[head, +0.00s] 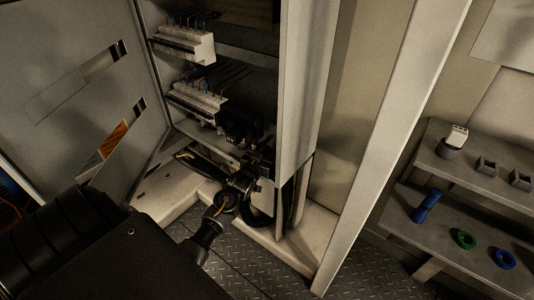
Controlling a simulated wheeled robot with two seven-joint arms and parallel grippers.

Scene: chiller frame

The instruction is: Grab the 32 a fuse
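My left gripper (241,180) is a dark shape low in the open cabinet, in front of its lower compartment. Its fingers blend into dark parts behind them, so I cannot tell whether it is open or holds anything. A white block (457,138) with a dark top marking stands in a grey holder on the upper shelf at right; its rating is not legible. Two rows of white modules, the upper row (184,43) and the lower row (198,100), sit in the cabinet with wires above. No 32 A label is readable. My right gripper is not in view.
The cabinet door (70,75) stands open at left. A pale upright post (392,130) stands between cabinet and shelves. The lower shelf (440,236) holds a blue cylinder (427,206), a green ring (465,240) and a blue ring (505,259). Two grey holders (486,167) (521,180) stand above.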

